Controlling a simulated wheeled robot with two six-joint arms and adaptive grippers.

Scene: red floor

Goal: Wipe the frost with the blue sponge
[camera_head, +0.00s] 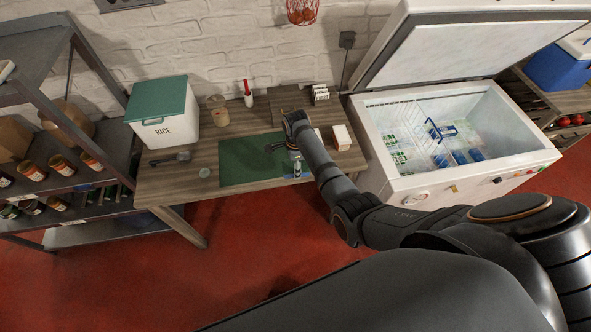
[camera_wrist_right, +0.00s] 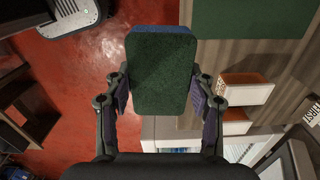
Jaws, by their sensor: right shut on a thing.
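The blue sponge (camera_wrist_right: 163,70) is in my right gripper (camera_wrist_right: 163,92), clamped between both fingers in the right wrist view. Its dark green scouring face shows, with a blue edge along the top. In the head view my right gripper (camera_head: 283,146) is above the green mat on the wooden table; the sponge is hard to make out there. The chest freezer (camera_head: 455,174) stands open right of the table, with a pale interior; I cannot clearly tell frost from its white lining. My left gripper is not in view.
The table holds a green mat (camera_head: 240,166), a rice bin (camera_head: 163,117), a jar (camera_head: 217,110), a red-capped bottle (camera_head: 248,94) and small boxes. The freezer's raised lid (camera_head: 455,48) leans back. A wire basket (camera_head: 420,122) and packages are inside. A shelf (camera_head: 60,170) stands left.

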